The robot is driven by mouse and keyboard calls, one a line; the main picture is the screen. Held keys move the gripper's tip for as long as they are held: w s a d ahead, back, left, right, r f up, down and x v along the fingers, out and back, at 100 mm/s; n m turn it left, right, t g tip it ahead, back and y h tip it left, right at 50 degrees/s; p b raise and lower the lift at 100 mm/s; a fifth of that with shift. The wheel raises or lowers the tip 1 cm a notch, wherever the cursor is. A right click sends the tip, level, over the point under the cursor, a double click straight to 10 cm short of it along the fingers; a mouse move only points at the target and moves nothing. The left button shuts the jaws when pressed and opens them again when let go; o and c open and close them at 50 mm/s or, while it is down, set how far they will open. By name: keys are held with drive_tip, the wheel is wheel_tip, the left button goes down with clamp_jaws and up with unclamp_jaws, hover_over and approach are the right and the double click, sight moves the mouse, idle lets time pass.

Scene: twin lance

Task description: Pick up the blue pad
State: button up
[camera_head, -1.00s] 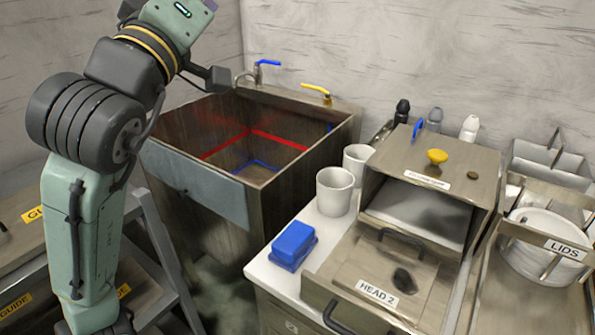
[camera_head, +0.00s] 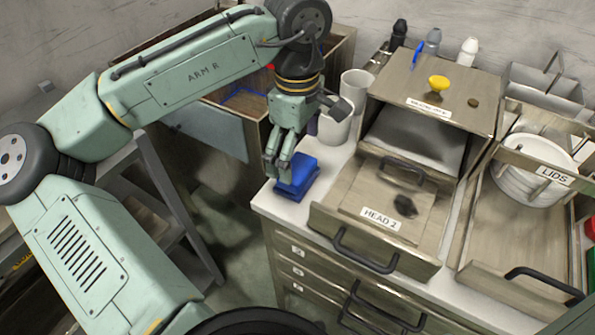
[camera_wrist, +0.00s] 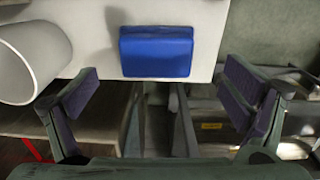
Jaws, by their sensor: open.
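The blue pad (camera_head: 298,176) is a small blue block lying on the white counter near its left front corner. In the wrist view the blue pad (camera_wrist: 156,52) lies beyond the fingertips, at the top middle, centred between them sideways. My gripper (camera_head: 278,168) points down beside the pad at its left in the head view, and its fingers hide part of the pad there. In the wrist view my gripper (camera_wrist: 167,88) is open, with its two dark-padded fingers wide apart and nothing between them. I cannot tell whether a finger touches the pad.
White cups (camera_head: 336,122) stand just behind the pad, and one cup (camera_wrist: 32,60) is close to the left finger in the wrist view. A metal box labelled HEAD 2 (camera_head: 385,195) stands at the right.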

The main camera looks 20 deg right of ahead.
sight(297, 167)
drive_tip(key=shift+w+d+f+p, duration=0.15)
drive_tip(key=shift+f+p, duration=0.45)
drive_tip(key=shift+f, duration=2.1)
drive_tip(key=shift+c, duration=0.5)
drive_tip(key=c, duration=1.2)
drive_tip(key=shift+o, duration=0.2)
wheel_tip(297, 167, up, 10)
drive_tip(key=shift+r+b, duration=0.1)
drive_tip(key=shift+b, duration=0.5)
drive_tip(key=o, duration=0.7)
drive_tip(key=c, duration=0.5)
drive_tip(key=shift+c, duration=0.2)
